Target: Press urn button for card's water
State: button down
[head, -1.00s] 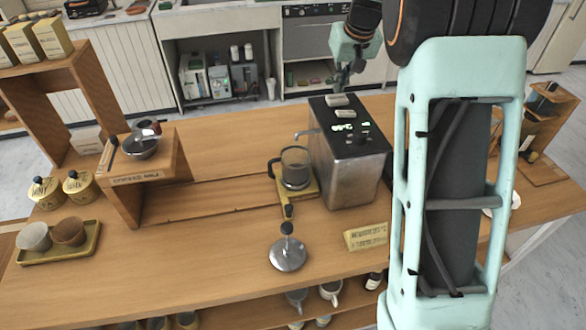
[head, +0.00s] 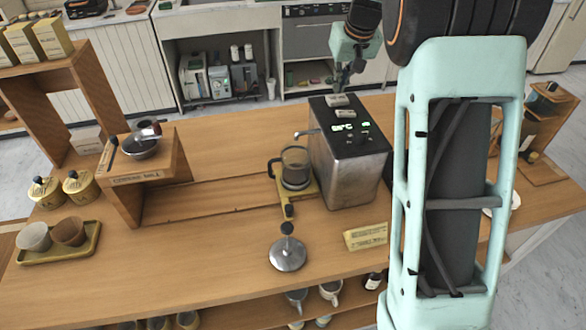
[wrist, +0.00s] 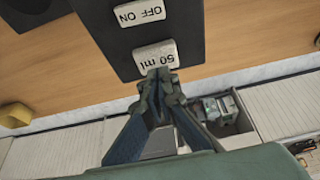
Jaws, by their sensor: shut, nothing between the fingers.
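The water urn (head: 350,168) is a metal box with a black top on the counter. Its top carries two pale buttons and a lit green display (head: 343,127). The far button (head: 339,100) is marked "50 ml" in the wrist view (wrist: 155,55); the other (head: 344,113) reads "OFF ON" (wrist: 139,13). My gripper (wrist: 162,74) is shut and empty, its fingertips at the edge of the 50 ml button; I cannot tell whether they touch it. The yellow card (head: 366,236) lies on the counter before the urn; its print is too small to read.
A glass server (head: 295,167) stands on a yellow base by the urn's spout. A wooden stand (head: 140,180) and a tray (head: 60,248) with two cups are left. The counter between is clear.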

jog(key=shift+f+b, duration=0.8)
jog(key=shift+f, duration=0.3)
jog(key=shift+r, duration=0.1)
jog(key=shift+r+p, duration=0.85)
jog(key=shift+r, duration=0.15)
jog(key=shift+f+b, duration=0.65)
jog(key=shift+f, duration=0.25)
dwell(1.5)
jog(key=shift+r+p, duration=0.65)
jog(key=shift+r, duration=0.25)
jog(key=shift+r, duration=0.1)
dwell(1.2)
notch_tip(320, 180, up, 5)
jog(key=p, duration=0.4)
jog(key=shift+f, duration=0.2)
